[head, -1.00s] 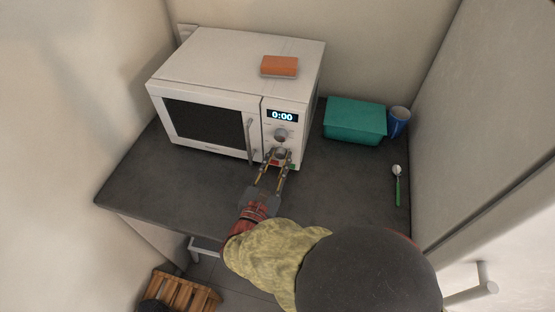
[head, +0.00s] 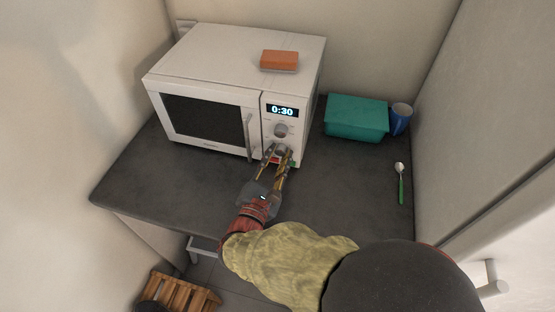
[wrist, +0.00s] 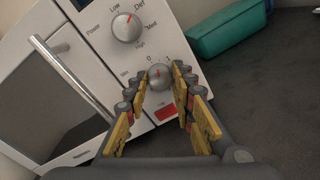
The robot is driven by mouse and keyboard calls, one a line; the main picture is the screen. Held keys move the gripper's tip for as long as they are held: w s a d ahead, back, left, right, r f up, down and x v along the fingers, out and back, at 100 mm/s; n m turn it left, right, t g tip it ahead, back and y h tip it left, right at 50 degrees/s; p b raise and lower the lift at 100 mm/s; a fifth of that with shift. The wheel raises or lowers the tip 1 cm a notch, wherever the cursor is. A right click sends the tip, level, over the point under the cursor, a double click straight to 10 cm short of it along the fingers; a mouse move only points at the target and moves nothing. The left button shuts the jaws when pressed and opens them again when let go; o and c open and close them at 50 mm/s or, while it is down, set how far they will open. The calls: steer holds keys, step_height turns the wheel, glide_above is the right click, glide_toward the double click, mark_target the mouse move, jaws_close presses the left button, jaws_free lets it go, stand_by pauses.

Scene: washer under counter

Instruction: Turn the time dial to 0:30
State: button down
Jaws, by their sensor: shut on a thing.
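The white microwave (head: 205,62) stands on the dark counter. Its display (head: 283,111) reads 0:30 in the head view. The lower knob, the time dial (wrist: 158,75), is grey with a red pointer mark and 0 and 1 printed above it. My gripper (wrist: 160,84) comes from below, with its fingertips on either side of this dial, shut on it. In the head view my gripper (head: 278,151) partly covers the dial. The upper power knob (wrist: 128,28) is clear of my fingers.
A red button (wrist: 166,113) sits just under the dial, between my fingers. The door handle (wrist: 68,75) is close on the left. An orange sponge (head: 279,60) lies on the microwave. A teal box (head: 357,120), blue cup (head: 401,119) and spoon (head: 400,182) are at right.

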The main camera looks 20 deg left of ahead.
steer(key=shift+m+b, duration=0.85)
steer(key=shift+m, duration=0.25)
steer(key=c, duration=1.5)
jaws_free()
steer(key=shift+s, duration=0.1)
steer(key=s, duration=1.1)
steer(key=shift+s+d+r, duration=0.15)
steer(key=shift+s+d, duration=0.2)
steer(key=shift+s, duration=0.05)
steer(key=shift+s, duration=0.1)
